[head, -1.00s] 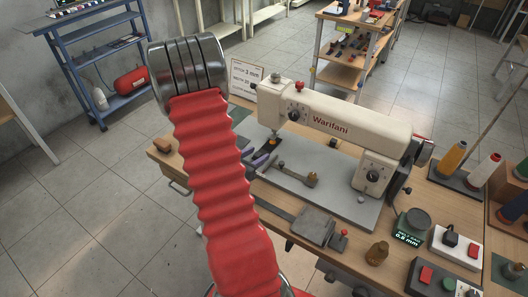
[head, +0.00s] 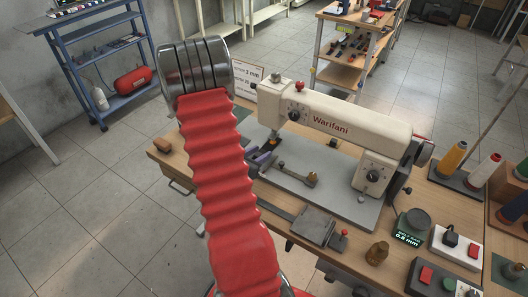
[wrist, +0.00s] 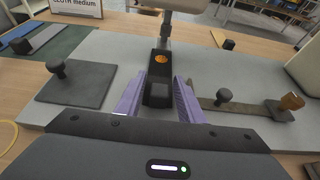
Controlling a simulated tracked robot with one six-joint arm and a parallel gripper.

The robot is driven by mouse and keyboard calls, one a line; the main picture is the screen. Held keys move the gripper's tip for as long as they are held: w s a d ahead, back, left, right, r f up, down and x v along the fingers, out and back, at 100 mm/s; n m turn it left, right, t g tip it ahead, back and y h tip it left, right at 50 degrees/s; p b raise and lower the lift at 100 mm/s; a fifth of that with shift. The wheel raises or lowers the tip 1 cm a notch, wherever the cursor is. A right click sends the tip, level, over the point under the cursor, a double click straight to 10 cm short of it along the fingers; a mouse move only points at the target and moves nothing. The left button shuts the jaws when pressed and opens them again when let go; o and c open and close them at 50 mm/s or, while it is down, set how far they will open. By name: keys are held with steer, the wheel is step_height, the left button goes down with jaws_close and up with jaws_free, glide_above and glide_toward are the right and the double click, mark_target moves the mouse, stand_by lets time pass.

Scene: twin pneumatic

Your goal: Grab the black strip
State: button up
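The black strip (head: 270,145) lies under the needle end of the cream sewing machine in the head view. In the wrist view it is a dark piece (wrist: 158,92) with a round orange spot, running toward me from below the needle bar. My gripper (wrist: 160,88) has two purple fingers, one on each side of the strip's near end. They stand apart, with narrow gaps seeming to show beside the strip. In the head view my red arm hides much of the gripper, and only purple finger parts (head: 262,159) show.
The sewing machine (head: 340,120) stands close above the strip. A dark plate with a knob (wrist: 75,85) lies left of the fingers, and a metal bar with a knob (wrist: 225,98) lies right. A sign (head: 246,78) stands behind.

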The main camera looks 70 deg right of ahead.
steer(key=c, duration=0.3)
steer(key=shift+r, duration=0.1)
steer(key=shift+r, duration=0.75)
steer(key=w+a, duration=0.2)
steer(key=a, duration=1.3)
steer(key=w+a, duration=0.3)
steer(key=a, duration=1.3)
steer(key=shift+a, duration=0.3)
steer(key=shift+w+f, duration=0.1)
steer(key=shift+w, duration=0.05)
